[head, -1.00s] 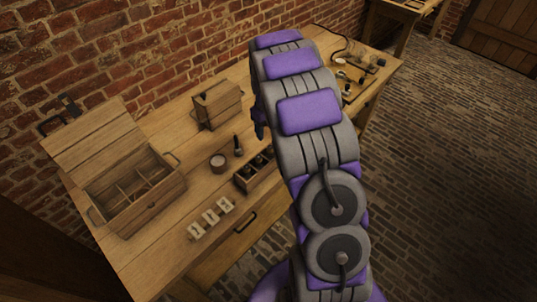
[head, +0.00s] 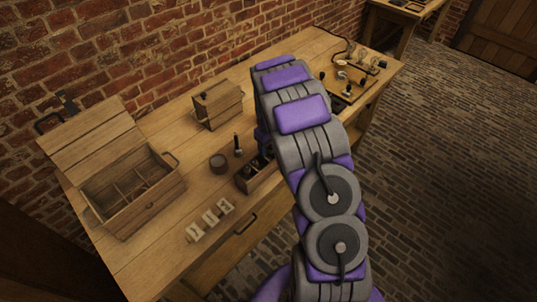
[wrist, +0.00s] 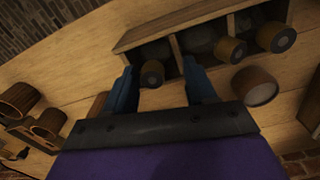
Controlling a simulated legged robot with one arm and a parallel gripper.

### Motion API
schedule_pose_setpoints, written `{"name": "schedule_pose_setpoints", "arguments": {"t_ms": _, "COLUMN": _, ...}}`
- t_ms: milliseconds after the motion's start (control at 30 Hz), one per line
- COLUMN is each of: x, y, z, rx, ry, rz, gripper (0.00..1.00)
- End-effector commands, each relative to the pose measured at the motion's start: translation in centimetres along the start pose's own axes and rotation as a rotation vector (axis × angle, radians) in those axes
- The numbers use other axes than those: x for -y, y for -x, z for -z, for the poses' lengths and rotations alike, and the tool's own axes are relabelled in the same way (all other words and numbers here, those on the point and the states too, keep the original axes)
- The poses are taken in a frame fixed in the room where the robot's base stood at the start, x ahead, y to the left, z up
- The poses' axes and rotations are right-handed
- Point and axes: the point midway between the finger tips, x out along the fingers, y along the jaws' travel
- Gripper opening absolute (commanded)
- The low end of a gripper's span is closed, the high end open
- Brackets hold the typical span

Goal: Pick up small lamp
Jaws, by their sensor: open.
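I cannot make out the small lamp with certainty. Small rounded, bulb-like items (head: 342,62) stand on a wooden board at the far right of the bench in the head view, too small to name surely. In the wrist view my gripper (wrist: 160,68) is open, its two blue fingers apart. A dark, brown-rimmed cylinder (wrist: 152,73) shows between the fingers, at the edge of a compartmented wooden tray (wrist: 150,37); I cannot tell whether they touch it. In the head view my arm hides most of the gripper, which is near the tray (head: 247,187).
An open wooden chest (head: 150,205) stands at the bench's left end. A wooden case (head: 217,105) is at the back. A round pot (head: 218,163), a dark upright piece (head: 238,146) and pale labelled blocks (head: 210,219) stand near the tray. The brick wall is behind.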

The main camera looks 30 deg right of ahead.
Motion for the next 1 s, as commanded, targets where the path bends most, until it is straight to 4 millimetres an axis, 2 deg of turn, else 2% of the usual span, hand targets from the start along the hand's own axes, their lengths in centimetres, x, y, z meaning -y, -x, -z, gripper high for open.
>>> {"name": "schedule_pose_setpoints", "arguments": {"t_ms": 67, "x": -0.21, "y": -0.01, "z": -0.04, "rx": 0.000, "ry": -0.001, "rz": 0.002, "gripper": 0.54}}
{"name": "schedule_pose_setpoints", "arguments": {"t_ms": 633, "x": 0.30, "y": 0.05, "z": 0.04, "rx": 0.001, "ry": -0.001, "rz": -0.002, "gripper": 0.00}}
{"name": "schedule_pose_setpoints", "arguments": {"t_ms": 867, "x": 0.09, "y": 0.10, "z": 0.00, "rx": 0.001, "ry": -0.001, "rz": 0.001, "gripper": 0.00}}
{"name": "schedule_pose_setpoints", "arguments": {"t_ms": 1000, "x": 0.17, "y": 0.88, "z": 0.03, "rx": 0.001, "ry": -0.001, "rz": 0.000, "gripper": 0.00}}
